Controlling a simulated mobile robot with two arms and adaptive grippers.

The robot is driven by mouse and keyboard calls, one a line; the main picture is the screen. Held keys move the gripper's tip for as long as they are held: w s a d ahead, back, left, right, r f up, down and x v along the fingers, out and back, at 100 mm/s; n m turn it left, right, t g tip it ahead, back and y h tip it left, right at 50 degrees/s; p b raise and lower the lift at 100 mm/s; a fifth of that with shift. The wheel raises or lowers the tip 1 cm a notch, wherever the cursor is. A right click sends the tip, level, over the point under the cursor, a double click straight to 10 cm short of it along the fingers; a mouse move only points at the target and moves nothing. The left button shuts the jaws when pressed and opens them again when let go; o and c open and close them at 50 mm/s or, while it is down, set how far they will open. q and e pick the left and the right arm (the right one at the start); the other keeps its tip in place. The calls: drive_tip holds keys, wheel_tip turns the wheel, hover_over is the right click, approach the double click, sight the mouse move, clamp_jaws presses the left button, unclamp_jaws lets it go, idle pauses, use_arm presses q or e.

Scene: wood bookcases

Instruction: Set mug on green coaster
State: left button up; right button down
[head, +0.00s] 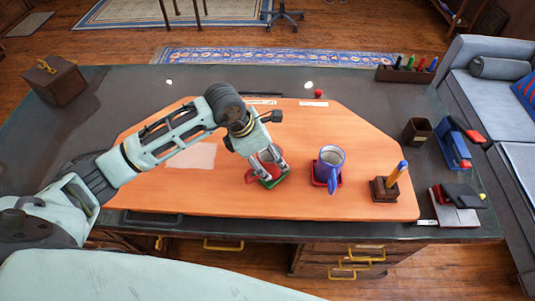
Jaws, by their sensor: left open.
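My left gripper (273,174) is open and points down over the green coaster (274,183), which lies on the orange desk pad. A red object (252,173) shows between and behind the fingers, above the coaster; it may be a red mug, but the gripper hides most of it. I cannot tell whether the fingers touch it. A blue mug (329,163) stands upright on a red coaster (318,181) to the right of the gripper, its handle toward me. My right gripper is not in view.
A wooden pen holder (381,191) stands right of the blue mug. A wooden box (58,83) stands far left. The pad's right rear is mostly clear.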

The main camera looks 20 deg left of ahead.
use_arm(q)
drive_tip(key=shift+r, duration=0.25)
drive_tip(key=shift+a+r, duration=0.15)
drive_tip(key=shift+r, duration=0.2)
drive_tip(key=b+v, duration=0.2)
drive_tip(key=v, duration=0.9)
drive_tip(key=shift+b, duration=0.35)
drive_tip(key=shift+s, duration=0.15)
